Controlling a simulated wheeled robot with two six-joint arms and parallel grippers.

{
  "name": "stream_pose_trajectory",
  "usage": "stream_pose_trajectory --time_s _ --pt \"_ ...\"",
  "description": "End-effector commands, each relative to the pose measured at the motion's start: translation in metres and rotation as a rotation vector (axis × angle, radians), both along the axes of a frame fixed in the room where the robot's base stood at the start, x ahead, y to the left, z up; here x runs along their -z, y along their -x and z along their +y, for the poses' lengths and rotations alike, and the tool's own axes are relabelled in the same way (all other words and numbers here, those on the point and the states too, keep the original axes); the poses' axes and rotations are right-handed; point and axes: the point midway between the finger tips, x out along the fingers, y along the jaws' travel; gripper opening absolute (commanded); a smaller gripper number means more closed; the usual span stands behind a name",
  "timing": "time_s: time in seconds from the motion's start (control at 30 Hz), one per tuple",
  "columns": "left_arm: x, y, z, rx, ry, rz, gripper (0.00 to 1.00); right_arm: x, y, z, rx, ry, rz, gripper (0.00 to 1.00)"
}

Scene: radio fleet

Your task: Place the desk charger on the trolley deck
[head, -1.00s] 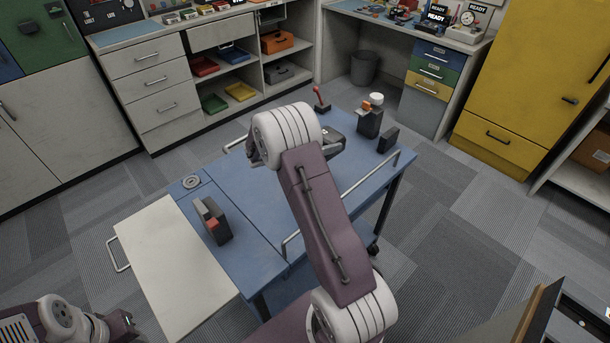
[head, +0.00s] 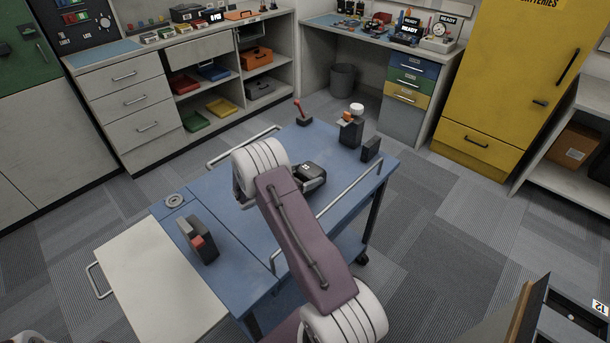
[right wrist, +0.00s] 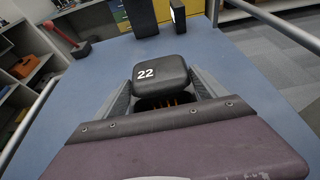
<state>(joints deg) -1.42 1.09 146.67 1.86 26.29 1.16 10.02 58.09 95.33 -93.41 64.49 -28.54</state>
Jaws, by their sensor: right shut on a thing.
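A black rounded block marked 22 (right wrist: 160,74), which I take to be the desk charger, sits between the fingers of my right gripper (right wrist: 163,98). The gripper is shut on it. In the head view the block (head: 311,174) shows just past my right wrist, over the blue trolley deck (head: 240,225). My arm hides part of it and the fingers. I cannot tell whether its underside touches the deck. My left gripper is out of view.
At the deck's far end stand a red-handled lever (head: 302,116), a dark block with a white knob (head: 351,132) and a small dark block (head: 371,149). A dark block with a red part (head: 198,240) stands near left, by a round disc (head: 174,201). Metal rails (head: 335,202) edge the sides.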

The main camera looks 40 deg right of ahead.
Motion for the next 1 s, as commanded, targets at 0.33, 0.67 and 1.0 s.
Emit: stream_pose_trajectory --time_s 0.33,0.67,1.0 --pt "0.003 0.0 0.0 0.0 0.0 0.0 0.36 0.003 0.0 0.0 0.0 0.0 0.0 1.0" --pt "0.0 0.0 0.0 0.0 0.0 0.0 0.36 -0.019 0.002 0.045 -0.006 0.0 -0.001 1.0" --pt "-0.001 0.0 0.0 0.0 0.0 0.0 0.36 -0.042 0.009 0.107 -0.002 0.0 0.0 1.0"
